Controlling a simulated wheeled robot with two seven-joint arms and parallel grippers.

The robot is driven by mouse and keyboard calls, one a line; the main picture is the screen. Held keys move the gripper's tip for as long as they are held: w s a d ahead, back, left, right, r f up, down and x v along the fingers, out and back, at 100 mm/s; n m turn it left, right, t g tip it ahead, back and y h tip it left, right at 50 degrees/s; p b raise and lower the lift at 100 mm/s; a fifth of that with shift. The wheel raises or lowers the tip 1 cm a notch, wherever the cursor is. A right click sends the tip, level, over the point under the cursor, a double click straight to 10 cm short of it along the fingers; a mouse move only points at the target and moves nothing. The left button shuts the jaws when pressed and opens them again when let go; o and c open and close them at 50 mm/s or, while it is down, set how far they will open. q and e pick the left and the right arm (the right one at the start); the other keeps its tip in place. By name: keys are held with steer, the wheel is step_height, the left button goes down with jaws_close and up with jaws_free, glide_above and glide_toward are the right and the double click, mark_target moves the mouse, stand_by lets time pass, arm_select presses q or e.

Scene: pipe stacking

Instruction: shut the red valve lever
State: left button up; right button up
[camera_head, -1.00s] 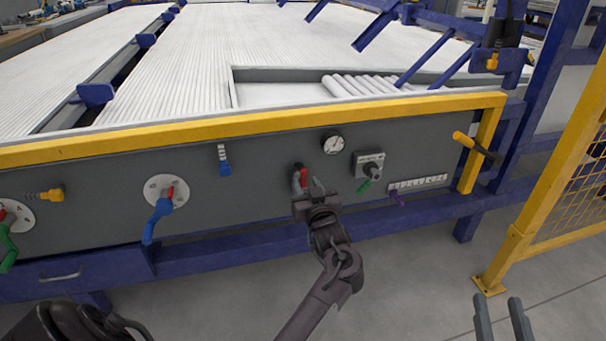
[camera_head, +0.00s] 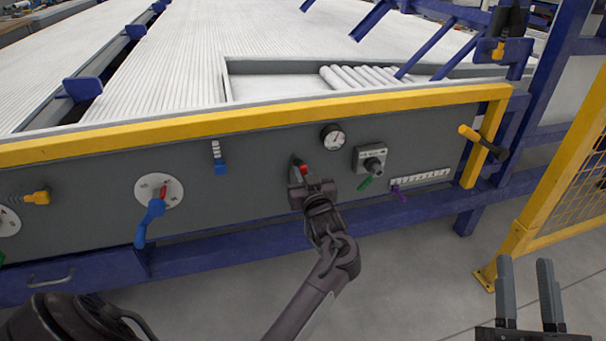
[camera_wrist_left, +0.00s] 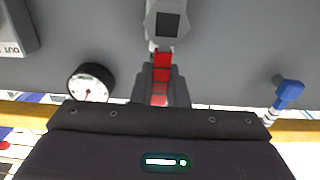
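The red valve lever (camera_head: 303,170) is on the grey front panel, left of the round gauge, mostly covered by my left gripper in the head view. In the left wrist view the red lever (camera_wrist_left: 160,78) runs between the two dark fingers, below a light grey valve body (camera_wrist_left: 166,20). My left gripper (camera_head: 304,178) is at the panel, its fingers close against both sides of the lever. The fingertip contact is partly hidden. My right gripper (camera_head: 530,290) is low at the right, open and empty, away from the panel.
A pressure gauge (camera_head: 332,136), a knob box (camera_head: 370,160), a blue plug (camera_head: 219,160) and a blue-handled valve (camera_head: 150,213) sit on the panel. A yellow rail (camera_head: 240,122) runs above. A yellow fence (camera_head: 545,190) stands right. The floor in front is clear.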

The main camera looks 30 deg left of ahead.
arm_select(q)
jaws_close()
